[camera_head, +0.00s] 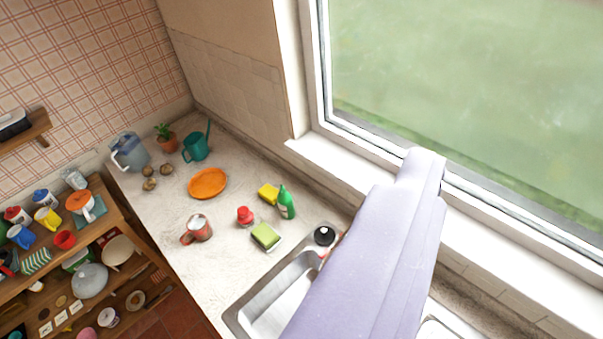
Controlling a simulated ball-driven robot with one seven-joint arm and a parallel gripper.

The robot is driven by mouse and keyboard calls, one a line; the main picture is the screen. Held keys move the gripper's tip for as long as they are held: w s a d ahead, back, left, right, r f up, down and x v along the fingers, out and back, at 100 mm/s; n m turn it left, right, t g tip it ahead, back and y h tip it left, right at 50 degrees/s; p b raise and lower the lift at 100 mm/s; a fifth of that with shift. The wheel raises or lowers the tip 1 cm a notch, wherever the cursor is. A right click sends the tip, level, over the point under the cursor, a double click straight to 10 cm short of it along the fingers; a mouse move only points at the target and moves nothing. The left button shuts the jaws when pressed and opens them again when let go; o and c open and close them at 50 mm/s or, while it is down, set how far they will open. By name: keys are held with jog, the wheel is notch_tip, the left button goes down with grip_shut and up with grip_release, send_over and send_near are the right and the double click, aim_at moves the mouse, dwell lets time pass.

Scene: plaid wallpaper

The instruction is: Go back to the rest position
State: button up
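A large lavender link of my own arm crosses the lower right of the view, over part of the sink and the window ledge. Its narrow far end lies in front of the window frame. I see no gripper fingers; they are out of view or hidden behind this link. The sink (262,307) is partly covered by the arm. A small black round thing (324,235) sits at its upper corner, partly behind the arm.
The counter (190,262) holds an orange plate (208,183), a teal watering can (196,146), a pitcher (129,152), a mug (198,228), a green bottle (286,203) and sponges (265,236). A crowded wooden shelf (130,235) stands at left. The window (470,95) is at right.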

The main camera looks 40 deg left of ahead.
jog(key=shift+w+f, duration=0.1)
jog(key=shift+f, duration=0.05)
notch_tip(320, 180, down, 18)
jog(key=b, duration=1.8)
jog(key=shift+f+b, duration=0.25)
jog(key=shift+b, duration=0.05)
jog(key=shift+c, duration=0.4)
